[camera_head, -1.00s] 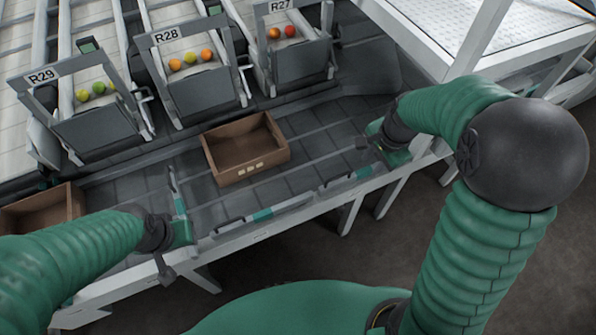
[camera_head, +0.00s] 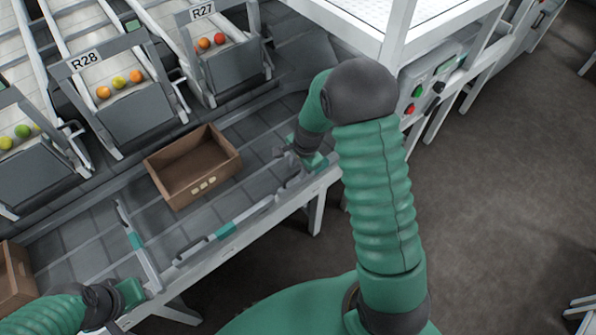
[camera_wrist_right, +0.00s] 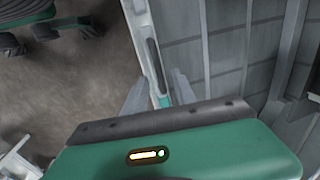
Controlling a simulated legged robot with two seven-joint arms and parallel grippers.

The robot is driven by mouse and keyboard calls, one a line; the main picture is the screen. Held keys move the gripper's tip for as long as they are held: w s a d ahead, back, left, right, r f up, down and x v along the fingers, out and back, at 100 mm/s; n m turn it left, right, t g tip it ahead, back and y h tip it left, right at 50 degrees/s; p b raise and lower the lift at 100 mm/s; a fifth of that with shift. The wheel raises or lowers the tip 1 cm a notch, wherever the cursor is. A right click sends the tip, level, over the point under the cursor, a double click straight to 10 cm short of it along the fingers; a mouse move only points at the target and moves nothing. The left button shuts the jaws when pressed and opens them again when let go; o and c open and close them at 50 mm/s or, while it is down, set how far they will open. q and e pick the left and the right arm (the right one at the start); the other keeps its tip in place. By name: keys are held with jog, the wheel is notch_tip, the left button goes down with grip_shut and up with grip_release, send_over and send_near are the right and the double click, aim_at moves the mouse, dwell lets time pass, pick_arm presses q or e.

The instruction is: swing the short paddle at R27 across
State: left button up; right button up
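The short paddle (camera_head: 291,183) lies along the front rail of the belt, on the right, roughly below the R27 chute (camera_head: 228,62). My right gripper (camera_head: 284,154) is right at it, partly hiding it. In the right wrist view, the paddle's teal band (camera_wrist_right: 164,101) shows between the two grey fingers of my right gripper (camera_wrist_right: 160,94), which are apart. I cannot tell if either finger touches it. My left gripper (camera_head: 118,310) is low at the left, by the front rail; its opening is unclear.
A brown crate (camera_head: 228,170) stands on the dark belt. A longer paddle (camera_head: 228,230) lies along the rail, and another (camera_head: 136,241) points across the belt. Chute R28 (camera_head: 139,124) holds fruit. A control box (camera_head: 428,84) stands behind my right arm.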

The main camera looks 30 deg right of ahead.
jog(key=shift+w+f, duration=0.2)
jog(key=shift+f, duration=0.6)
jog(key=shift+c, duration=0.2)
grip_shut()
dwell(0.7)
